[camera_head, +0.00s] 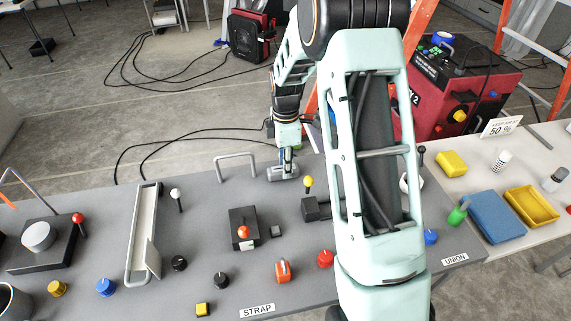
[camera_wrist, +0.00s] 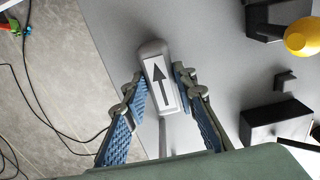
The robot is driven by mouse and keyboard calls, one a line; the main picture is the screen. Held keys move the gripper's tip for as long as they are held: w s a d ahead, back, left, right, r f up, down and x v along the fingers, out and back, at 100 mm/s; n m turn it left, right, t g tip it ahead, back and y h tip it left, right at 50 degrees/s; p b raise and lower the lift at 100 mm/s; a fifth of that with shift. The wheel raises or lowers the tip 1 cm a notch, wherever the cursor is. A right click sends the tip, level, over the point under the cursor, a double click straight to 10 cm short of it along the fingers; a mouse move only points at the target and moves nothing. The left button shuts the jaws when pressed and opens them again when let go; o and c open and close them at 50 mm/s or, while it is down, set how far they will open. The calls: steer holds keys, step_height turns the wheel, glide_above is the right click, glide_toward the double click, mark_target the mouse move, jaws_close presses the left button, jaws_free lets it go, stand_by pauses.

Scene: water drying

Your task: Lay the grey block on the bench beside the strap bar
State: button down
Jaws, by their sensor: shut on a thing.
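In the head view the block (camera_head: 284,174) shows below my gripper (camera_head: 286,163) near the bench's far edge. I cannot tell whether it touches the grey bench (camera_head: 335,285). A bent grey metal bar (camera_head: 236,156), which may be the strap bar, stands to the left of the block. A STRAP label (camera_head: 257,310) is on the bench's front edge.
A long tray (camera_head: 139,245) lies left. My arm hides part of the bench's right side. Bare bench shows around the bar.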

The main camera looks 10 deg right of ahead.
steer(key=shift+f, duration=0.25)
steer(key=c, duration=1.6)
jaws_free()
steer(key=shift+r, duration=0.1)
step_height(320, 180, up, 12)
steer(key=shift+r, duration=0.2)
steer(key=shift+s, duration=0.1)
